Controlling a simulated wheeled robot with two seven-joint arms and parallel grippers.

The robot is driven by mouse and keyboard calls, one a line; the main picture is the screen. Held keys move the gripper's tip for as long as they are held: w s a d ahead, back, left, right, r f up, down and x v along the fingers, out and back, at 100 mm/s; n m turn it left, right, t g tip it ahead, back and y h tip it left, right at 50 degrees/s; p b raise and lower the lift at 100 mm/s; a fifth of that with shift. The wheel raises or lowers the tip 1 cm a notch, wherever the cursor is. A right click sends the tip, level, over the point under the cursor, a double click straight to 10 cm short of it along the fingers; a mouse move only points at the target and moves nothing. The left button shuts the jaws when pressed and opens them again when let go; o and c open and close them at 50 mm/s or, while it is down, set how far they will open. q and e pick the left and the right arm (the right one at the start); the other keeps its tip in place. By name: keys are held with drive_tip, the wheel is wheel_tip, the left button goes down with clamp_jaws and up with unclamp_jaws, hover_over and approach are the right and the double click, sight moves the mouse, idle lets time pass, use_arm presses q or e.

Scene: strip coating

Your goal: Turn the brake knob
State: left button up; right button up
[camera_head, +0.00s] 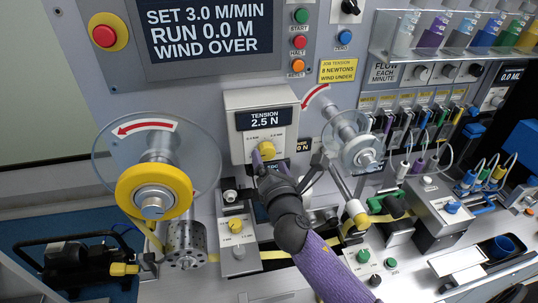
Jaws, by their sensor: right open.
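A yellow knob (267,148) sits on the front of a pale box (232,101) at the middle. The box's dark display (266,119) reads "TENSION 2.5 N". I read no "brake" label on it. My right gripper (268,166), on a purple-sleeved arm from the lower right, is open just below this knob. One finger reaches up at the knob's lower left; whether it touches cannot be told. The gripper hides the lower part of the box. My left gripper is not in view.
A yellow tape roll (134,190) on a clear disc is at the left, with a metal motor-like cylinder (186,243) below. A clear reel (361,146) is to the right. The screen (207,35) reads "SET 3.0 M/MIN, RUN 0.0 M, WIND OVER". Bottles and tubes crowd the right.

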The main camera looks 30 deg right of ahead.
sight(266, 151)
drive_tip(key=shift+x, duration=1.25)
clamp_jaws()
